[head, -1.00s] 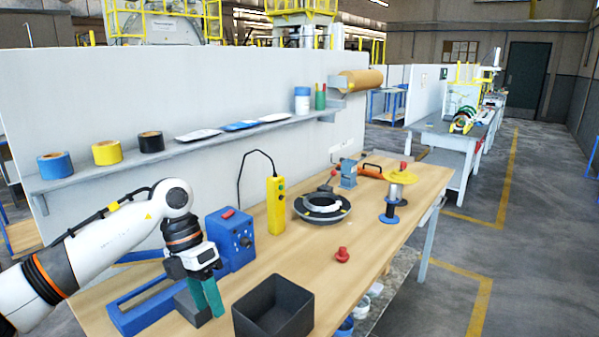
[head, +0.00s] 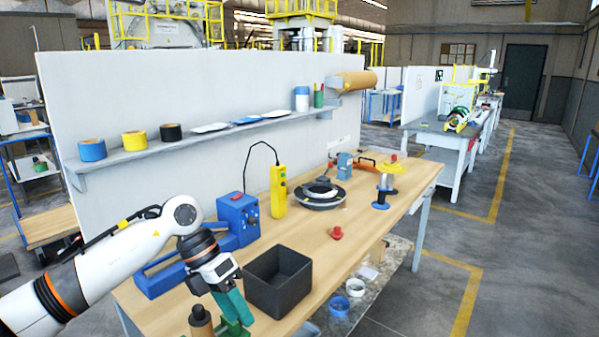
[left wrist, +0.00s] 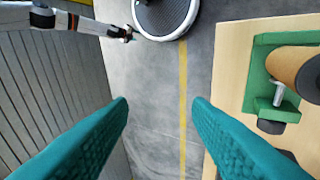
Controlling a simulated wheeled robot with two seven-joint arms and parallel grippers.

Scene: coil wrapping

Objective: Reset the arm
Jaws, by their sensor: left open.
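My left gripper (head: 238,312) hangs at the front edge of the wooden bench, in front of the dark bin (head: 278,282). In the left wrist view its two teal fingers stand wide apart, with nothing between them but floor (left wrist: 161,103). A white arm, apparently my right one, enters at that view's top left; its dark end (left wrist: 122,33) is too small to read. A brown cylinder (left wrist: 296,72) on a green holder (left wrist: 262,80) sits on the bench to the right of the fingers. The cylinder also shows in the head view (head: 201,322), left of the gripper.
The bench (head: 320,255) carries a blue machine (head: 238,215), a yellow pendant (head: 278,190), a dark ring (head: 320,196), a red knob piece (head: 336,233) and a spool stand (head: 383,185). A shelf (head: 130,157) with tape rolls runs behind. Open floor lies right.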

